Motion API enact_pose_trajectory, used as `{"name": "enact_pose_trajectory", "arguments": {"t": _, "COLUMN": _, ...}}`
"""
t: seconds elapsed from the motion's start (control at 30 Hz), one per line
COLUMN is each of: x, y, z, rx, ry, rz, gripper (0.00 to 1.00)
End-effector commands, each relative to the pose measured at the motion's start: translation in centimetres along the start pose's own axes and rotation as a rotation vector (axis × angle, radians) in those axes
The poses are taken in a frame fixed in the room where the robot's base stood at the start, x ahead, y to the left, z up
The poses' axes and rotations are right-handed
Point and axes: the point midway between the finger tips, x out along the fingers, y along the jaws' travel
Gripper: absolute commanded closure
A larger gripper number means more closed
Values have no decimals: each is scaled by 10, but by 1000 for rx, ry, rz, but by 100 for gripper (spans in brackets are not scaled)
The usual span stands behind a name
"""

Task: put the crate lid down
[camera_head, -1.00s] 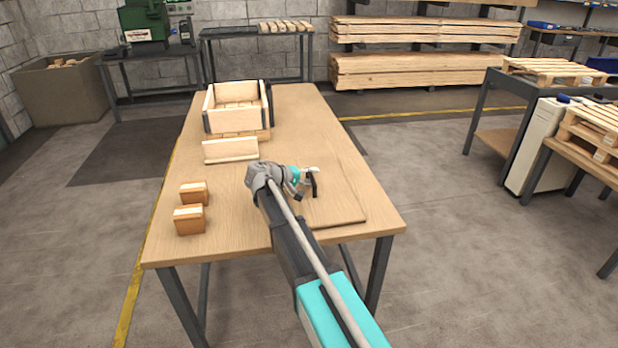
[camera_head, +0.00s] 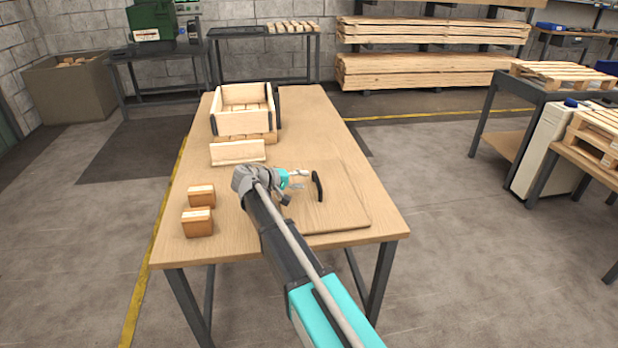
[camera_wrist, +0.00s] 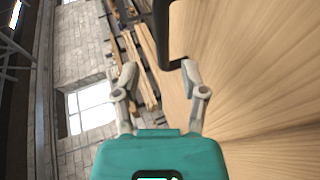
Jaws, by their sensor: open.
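The crate lid (camera_head: 340,208) is a flat wooden panel lying on the front right part of the workbench. Its black handle (camera_head: 318,187) stands up from its top. My gripper (camera_head: 301,180) is open and empty, low over the lid just left of the handle, with a small gap between them. In the wrist view my gripper (camera_wrist: 160,68) has its two fingers spread, and the dark handle (camera_wrist: 163,30) shows ahead of them. My arm hides part of the lid's left side.
The open wooden crate (camera_head: 243,123) stands at the back left of the workbench (camera_head: 310,120). Two small wooden blocks (camera_head: 198,225) sit near the left edge. The back right of the bench is clear.

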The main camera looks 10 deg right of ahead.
Motion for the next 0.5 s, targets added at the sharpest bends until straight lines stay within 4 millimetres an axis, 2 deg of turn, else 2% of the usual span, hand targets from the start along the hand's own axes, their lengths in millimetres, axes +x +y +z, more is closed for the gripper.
{"name": "enact_pose_trajectory", "arguments": {"t": 0.03, "x": -10, "y": 3, "z": -1, "rx": -1, "ry": 2, "rz": 0, "gripper": 45}}
{"name": "enact_pose_trajectory", "arguments": {"t": 0.2, "x": -35, "y": 2, "z": 0, "rx": -1, "ry": 2, "rz": 0, "gripper": 45}}
{"name": "enact_pose_trajectory", "arguments": {"t": 0.5, "x": -56, "y": 1, "z": 0, "rx": 0, "ry": 0, "rz": 0, "gripper": 45}}
